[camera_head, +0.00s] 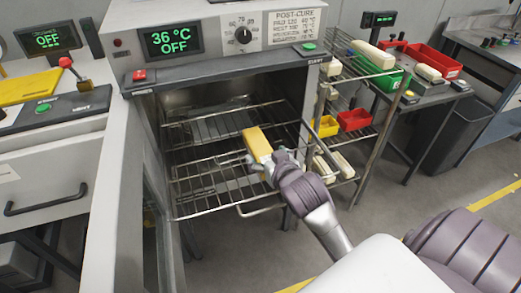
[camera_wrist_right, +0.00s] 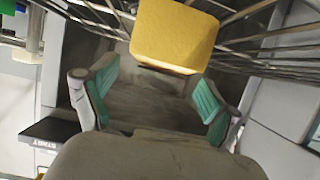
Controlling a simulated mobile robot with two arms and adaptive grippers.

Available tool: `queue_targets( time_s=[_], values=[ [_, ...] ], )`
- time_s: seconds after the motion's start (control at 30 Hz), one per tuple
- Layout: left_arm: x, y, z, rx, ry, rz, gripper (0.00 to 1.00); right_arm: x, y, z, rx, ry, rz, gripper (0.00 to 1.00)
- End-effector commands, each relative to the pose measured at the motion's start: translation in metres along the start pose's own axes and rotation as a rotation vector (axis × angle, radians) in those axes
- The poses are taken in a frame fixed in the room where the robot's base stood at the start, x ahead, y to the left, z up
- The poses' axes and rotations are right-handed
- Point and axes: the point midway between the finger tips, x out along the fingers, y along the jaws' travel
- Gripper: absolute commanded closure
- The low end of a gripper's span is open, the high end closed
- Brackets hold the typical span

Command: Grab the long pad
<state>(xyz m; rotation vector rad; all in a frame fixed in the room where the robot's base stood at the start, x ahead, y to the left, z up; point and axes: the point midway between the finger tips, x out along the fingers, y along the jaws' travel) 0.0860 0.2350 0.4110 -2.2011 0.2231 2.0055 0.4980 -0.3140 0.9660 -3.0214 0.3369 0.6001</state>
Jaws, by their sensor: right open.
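The long pad (camera_head: 257,144) is a yellow block lying on the pulled-out wire rack (camera_head: 200,197) of the oven. It points from the oven's inside toward my right arm. My right gripper (camera_head: 263,168) is at the pad's near end in the head view, and its fingers partly hide that end. In the right wrist view the pad's end (camera_wrist_right: 174,38) shows just beyond the teal-padded fingers. My right gripper (camera_wrist_right: 153,92) is open there, with nothing between its fingers. My left gripper is not in view.
The oven (camera_head: 230,45) has an open chamber with another rack (camera_head: 225,122) above. At right, a wire shelf holds red (camera_head: 354,120) and yellow bins and pale blocks. A grey bin (camera_head: 446,140) stands farther right. A drawer cabinet (camera_head: 48,180) is at left.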

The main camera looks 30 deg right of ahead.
Motion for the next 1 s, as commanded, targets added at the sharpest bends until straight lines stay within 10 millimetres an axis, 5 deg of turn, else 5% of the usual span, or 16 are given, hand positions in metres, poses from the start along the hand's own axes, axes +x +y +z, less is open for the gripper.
queue_targets(
  time_s=[0.23,0.57,0.93,1.0],
  values=[
    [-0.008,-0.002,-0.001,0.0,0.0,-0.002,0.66,0.036,0.003,-0.004,0.0,0.0,0.0,0.12],
    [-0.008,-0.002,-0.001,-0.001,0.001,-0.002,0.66,0.042,0.003,-0.003,0.0,0.0,0.0,0.14],
    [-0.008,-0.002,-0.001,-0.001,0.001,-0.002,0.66,0.042,0.003,-0.003,0.0,0.0,0.001,0.76],
    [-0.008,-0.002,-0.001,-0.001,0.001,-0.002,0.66,0.042,0.003,-0.003,0.0,0.0,0.001,0.78]
  ],
)
